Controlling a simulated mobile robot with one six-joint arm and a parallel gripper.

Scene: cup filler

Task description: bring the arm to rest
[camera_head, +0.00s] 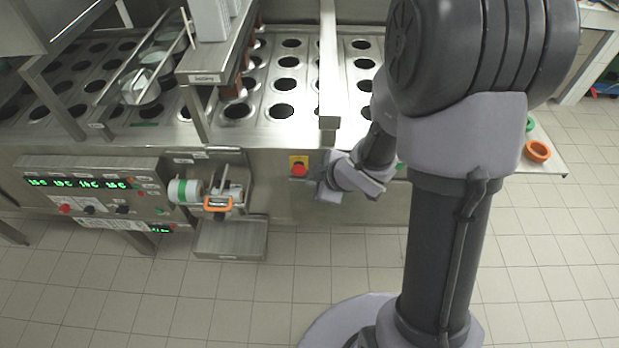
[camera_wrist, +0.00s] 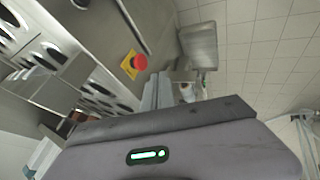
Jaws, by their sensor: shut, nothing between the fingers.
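My arm reaches down in front of the steel machine. My gripper (camera_head: 324,187) is in front of the machine's front panel, just right of and below the red emergency stop button (camera_head: 298,168) on its yellow plate. The fingers look shut and hold nothing. In the wrist view the grey gripper body fills the bottom, with the fingers (camera_wrist: 158,90) beyond it. The emergency stop button (camera_wrist: 139,62) shows there to the upper left of the fingers. I cannot tell the exact gap between the gripper and the panel.
The cup filler's top plate (camera_head: 262,115) has rows of round holes. An orange ring (camera_head: 537,151) lies on a side shelf. The tiled floor in front is clear.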

